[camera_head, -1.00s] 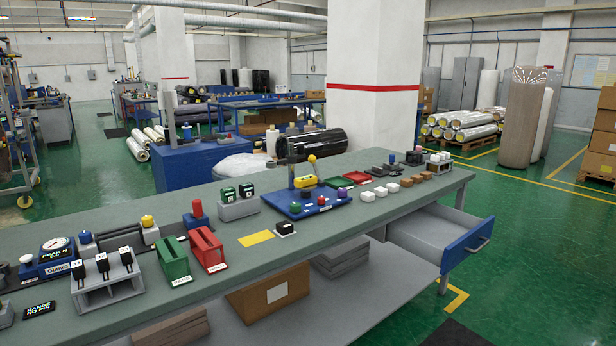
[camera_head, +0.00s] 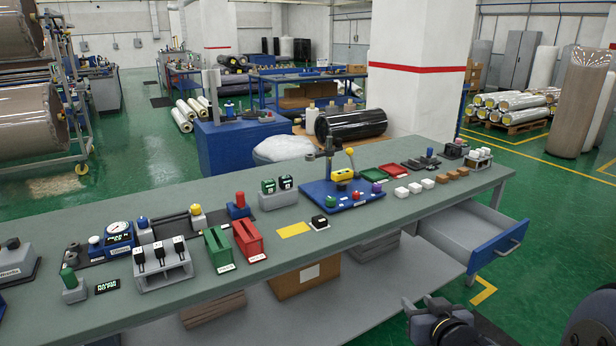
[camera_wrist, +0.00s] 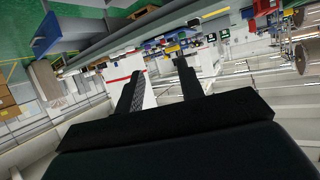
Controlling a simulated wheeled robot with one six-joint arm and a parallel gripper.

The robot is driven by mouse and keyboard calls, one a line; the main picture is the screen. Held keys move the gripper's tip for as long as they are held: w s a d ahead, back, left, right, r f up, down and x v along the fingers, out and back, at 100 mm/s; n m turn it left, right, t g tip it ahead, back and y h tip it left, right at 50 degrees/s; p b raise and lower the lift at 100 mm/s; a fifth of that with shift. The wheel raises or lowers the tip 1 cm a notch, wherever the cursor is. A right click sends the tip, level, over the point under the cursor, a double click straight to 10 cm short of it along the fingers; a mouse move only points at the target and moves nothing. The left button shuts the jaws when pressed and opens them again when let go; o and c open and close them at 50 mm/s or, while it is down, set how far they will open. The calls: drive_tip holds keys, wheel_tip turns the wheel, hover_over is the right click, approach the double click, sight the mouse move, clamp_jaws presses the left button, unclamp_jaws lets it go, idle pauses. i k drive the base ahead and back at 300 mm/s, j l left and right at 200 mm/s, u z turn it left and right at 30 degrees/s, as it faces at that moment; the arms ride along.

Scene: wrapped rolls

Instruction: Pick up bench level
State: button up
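A small yellow block-like body (camera_head: 342,174) sits on a blue base plate (camera_head: 318,196) towards the right half of the bench in the head view. It may be the bench level, but it is too small to be sure. My gripper (camera_wrist: 158,82) shows in the wrist view with its two dark fingers spread apart and nothing between them. The wrist view is tilted, with the bench far off along its top. In the head view a dark part of my arm shows at the lower right, in front of the bench and apart from it.
The long grey-green bench (camera_head: 372,222) also carries green (camera_head: 219,249) and red (camera_head: 249,240) holders, a dial gauge (camera_head: 118,236) and small white blocks (camera_head: 401,193). An open drawer (camera_head: 480,236) juts out at its right end. Green floor (camera_head: 570,280) is clear beyond the drawer.

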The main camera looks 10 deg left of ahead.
sight(341, 175)
drive_tip(key=i+l+u, duration=0.4)
drive_tip(key=i, duration=0.3)
drive_tip(key=i+l+u, duration=0.4)
drive_tip(key=i, duration=0.25)
drive_tip(key=i+l, duration=0.8)
